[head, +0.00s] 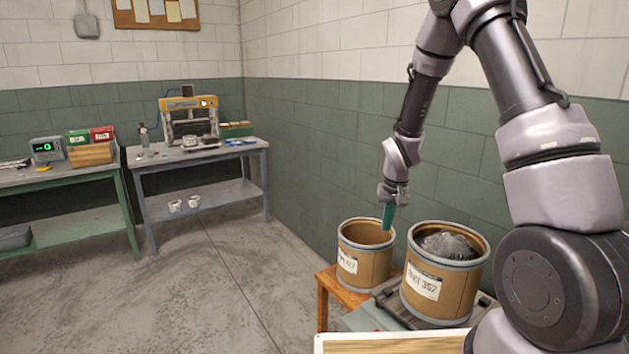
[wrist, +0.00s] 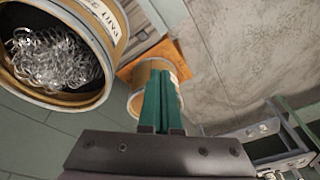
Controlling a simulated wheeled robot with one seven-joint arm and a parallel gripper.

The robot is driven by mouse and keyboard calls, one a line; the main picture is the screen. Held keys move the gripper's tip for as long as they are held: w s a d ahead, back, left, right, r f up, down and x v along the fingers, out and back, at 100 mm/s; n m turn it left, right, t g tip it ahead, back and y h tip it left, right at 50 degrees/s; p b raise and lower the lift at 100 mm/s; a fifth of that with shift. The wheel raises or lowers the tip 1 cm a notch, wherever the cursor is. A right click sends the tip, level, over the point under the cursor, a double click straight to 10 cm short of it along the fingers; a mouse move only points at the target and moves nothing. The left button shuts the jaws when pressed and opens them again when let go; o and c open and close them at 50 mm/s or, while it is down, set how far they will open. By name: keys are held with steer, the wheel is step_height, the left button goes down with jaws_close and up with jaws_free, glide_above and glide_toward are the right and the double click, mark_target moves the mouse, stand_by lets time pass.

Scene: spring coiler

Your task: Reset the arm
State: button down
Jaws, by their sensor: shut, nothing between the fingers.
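My gripper (head: 388,217) hangs from my raised arm, its teal fingers pointing down just above the right rim of the left drum. In the wrist view the two teal fingers (wrist: 161,80) lie together, shut and empty. The left drum (head: 352,262) is tan with a grey rim and a white label, and the part of its inside that shows looks empty. It is partly hidden behind the fingers in the wrist view (wrist: 143,76). The right drum (head: 455,292) holds a heap of shiny metal coils (head: 448,244), which also show in the wrist view (wrist: 55,58).
The left drum stands on a wooden stool (head: 322,308), the right one on a grey unit (head: 364,320). A grey bench (head: 140,165) with a yellow-topped machine (head: 190,118) and a green bench (head: 120,210) stand at the far left. The wall is close behind the drums. The left floor is clear.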

steer(key=s+d+r+m+t, duration=0.15)
steer(key=s+r, duration=0.35)
steer(key=r, duration=0.7)
steer(key=s+d+r+t, duration=0.15)
steer(key=s+r, duration=0.25)
steer(key=r, duration=0.8)
steer(key=s+r+t, duration=0.1)
steer(key=s+r, duration=0.4)
steer(key=s, duration=0.3)
steer(key=s+r+m+t+y, duration=0.1)
steer(key=s+r, duration=0.4)
steer(key=s, duration=0.4)
steer(key=shift+d+r+y, duration=0.25)
steer(key=shift+d+y, duration=0.05)
